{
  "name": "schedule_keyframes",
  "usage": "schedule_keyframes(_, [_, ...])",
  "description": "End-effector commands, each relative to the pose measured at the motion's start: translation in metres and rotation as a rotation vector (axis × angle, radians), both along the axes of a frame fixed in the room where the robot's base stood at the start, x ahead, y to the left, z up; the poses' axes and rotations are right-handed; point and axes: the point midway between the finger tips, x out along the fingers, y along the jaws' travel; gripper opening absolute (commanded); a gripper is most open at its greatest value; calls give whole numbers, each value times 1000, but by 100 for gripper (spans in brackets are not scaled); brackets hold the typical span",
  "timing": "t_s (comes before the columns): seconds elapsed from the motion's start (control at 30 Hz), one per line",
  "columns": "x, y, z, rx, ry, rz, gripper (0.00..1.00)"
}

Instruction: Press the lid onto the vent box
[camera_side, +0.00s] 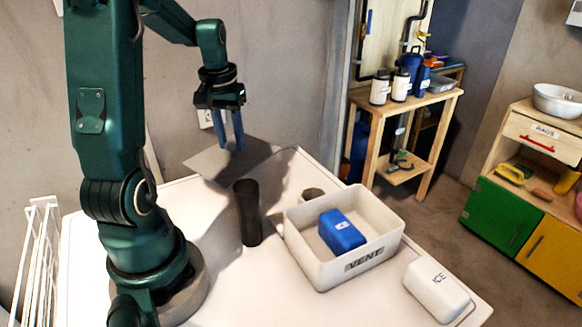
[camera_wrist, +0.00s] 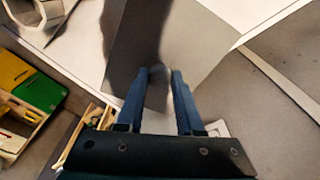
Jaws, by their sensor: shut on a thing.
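My gripper (camera_side: 231,147) points down at the back of the white table, with its blue fingers shut on a flat grey lid (camera_side: 208,161). In the wrist view the lid (camera_wrist: 205,42) spreads out beyond the fingertips (camera_wrist: 160,72); the exact part gripped is unclear. The white vent box (camera_side: 308,268), marked "VENT", stands open on the table, to the right of and nearer the camera than the lid. A blue block (camera_side: 342,232) with a small white label sits inside the box. The lid is apart from the box.
A dark upright cylinder (camera_side: 247,212) stands left of the box. A shorter round thing (camera_side: 312,194) is partly hidden behind the box. A white block marked "ICE" (camera_side: 437,289) lies at the right front. A wooden shelf (camera_side: 420,101) with bottles stands beyond the table.

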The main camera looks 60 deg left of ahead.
Motion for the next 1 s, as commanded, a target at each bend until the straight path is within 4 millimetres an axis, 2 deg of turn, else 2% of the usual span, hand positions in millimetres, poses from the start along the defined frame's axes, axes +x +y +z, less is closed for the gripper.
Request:
schedule_keyframes(0.1, [1, 1, 19, 4, -3, 0, 0])
schedule_keyframes(0.37, [-2, -2, 36, -21, 8, 109, 0])
schedule_keyframes(0.47, [10, -13, 44, -26, 12, 138, 0])
schedule_keyframes(0.67, [43, -53, 56, -26, 19, 92, 0])
schedule_keyframes(0.8, [65, -94, 64, -21, 19, 19, 0])
schedule_keyframes(1.0, [87, -162, 75, -11, 15, -129, 0])
